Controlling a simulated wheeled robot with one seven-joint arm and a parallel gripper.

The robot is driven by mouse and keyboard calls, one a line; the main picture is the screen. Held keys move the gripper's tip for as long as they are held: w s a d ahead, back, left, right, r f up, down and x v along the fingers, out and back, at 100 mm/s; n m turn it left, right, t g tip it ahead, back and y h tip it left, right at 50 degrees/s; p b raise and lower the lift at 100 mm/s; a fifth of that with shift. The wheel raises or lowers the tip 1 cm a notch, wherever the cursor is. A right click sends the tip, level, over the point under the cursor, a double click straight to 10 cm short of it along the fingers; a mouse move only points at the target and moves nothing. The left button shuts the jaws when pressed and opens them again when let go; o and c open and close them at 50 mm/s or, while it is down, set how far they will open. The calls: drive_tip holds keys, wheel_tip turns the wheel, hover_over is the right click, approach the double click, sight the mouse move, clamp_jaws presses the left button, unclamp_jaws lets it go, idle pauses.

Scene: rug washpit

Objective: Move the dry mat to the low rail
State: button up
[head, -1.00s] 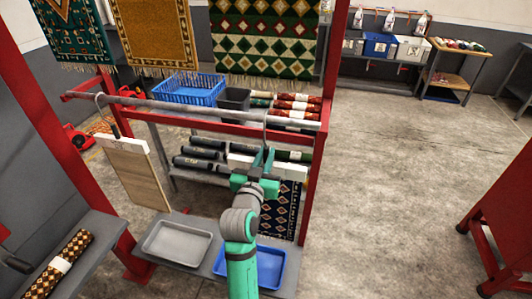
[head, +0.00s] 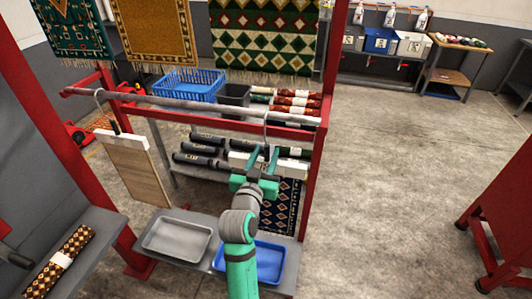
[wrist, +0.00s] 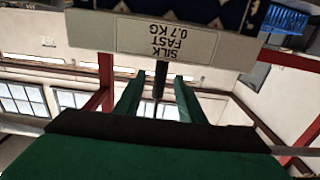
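A dark blue mat with a diamond pattern (head: 287,205) hangs from a white clamp bar (head: 292,166), whose hook goes up to a grey rail (head: 190,108). In the wrist view the clamp bar (wrist: 105,31) carries a label reading SILK, FAST, 0.7 KG. My gripper (head: 263,158) is at the hanger. In the wrist view its two green fingers (wrist: 157,90) stand on either side of the dark hanger stem (wrist: 160,78), with gaps visible. A plain tan mat (head: 143,180) hangs at the rail's left end. No frame shows which mat is dry.
A grey tray (head: 177,249) and a blue tray (head: 270,262) sit on a low shelf below. Red posts (head: 312,150) frame the rail. Rolled mats (head: 200,161) lie on a rack behind. Open floor (head: 400,200) lies to the right.

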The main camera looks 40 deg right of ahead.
drive_tip(key=v, duration=1)
drive_tip(key=s+a+f+n+t+y, duration=0.2)
drive_tip(key=s+a+f+n+y, duration=0.3)
drive_tip(key=a+f, duration=0.4)
drive_tip(key=s+a+f+n+t+y, duration=0.2)
drive_tip(key=s+a+f+n+y, duration=0.3)
drive_tip(key=a+f, duration=0.45)
drive_tip(key=s+a+f+y, duration=0.1)
drive_tip(key=s+a, duration=0.4)
drive_tip(key=s, duration=0.6)
drive_tip(key=s+a+f+y, duration=0.1)
drive_tip(key=s+a+y, duration=0.2)
drive_tip(key=s+a, duration=0.3)
drive_tip(key=f+v, duration=0.1)
drive_tip(key=v, duration=0.4)
